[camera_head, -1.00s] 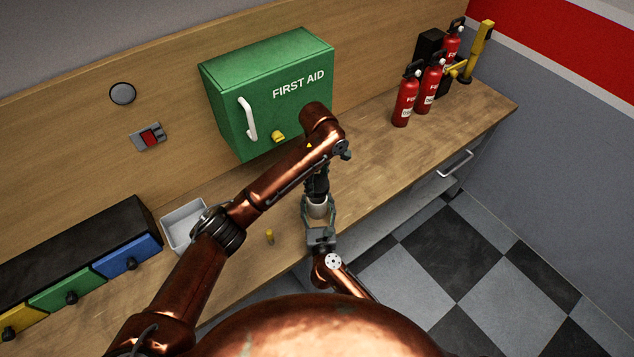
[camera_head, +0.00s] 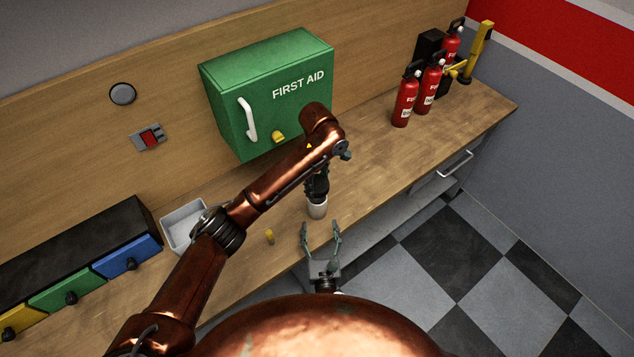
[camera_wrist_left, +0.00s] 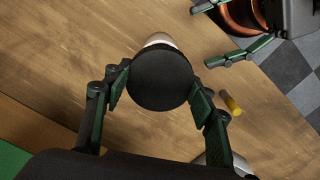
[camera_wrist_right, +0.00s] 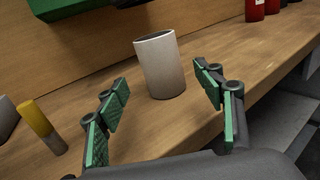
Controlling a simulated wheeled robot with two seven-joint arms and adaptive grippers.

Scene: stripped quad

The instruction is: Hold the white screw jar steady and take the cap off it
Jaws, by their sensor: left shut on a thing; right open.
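The white jar (camera_head: 317,210) stands upright on the bench; in the right wrist view the jar (camera_wrist_right: 163,70) shows an open, uncapped top. My left gripper (camera_head: 317,194) is above it, shut on the round black cap (camera_wrist_left: 160,78), which hides most of the jar in the left wrist view. The cap is apart from the jar. My right gripper (camera_head: 321,230) is open and empty at the bench's front edge, its fingers short of the jar and not touching it.
A small yellow-topped thing (camera_head: 269,237) stands left of the jar. The green first aid box (camera_head: 270,95) is on the back wall. Red extinguishers (camera_head: 405,103) stand at right; the bench between is clear.

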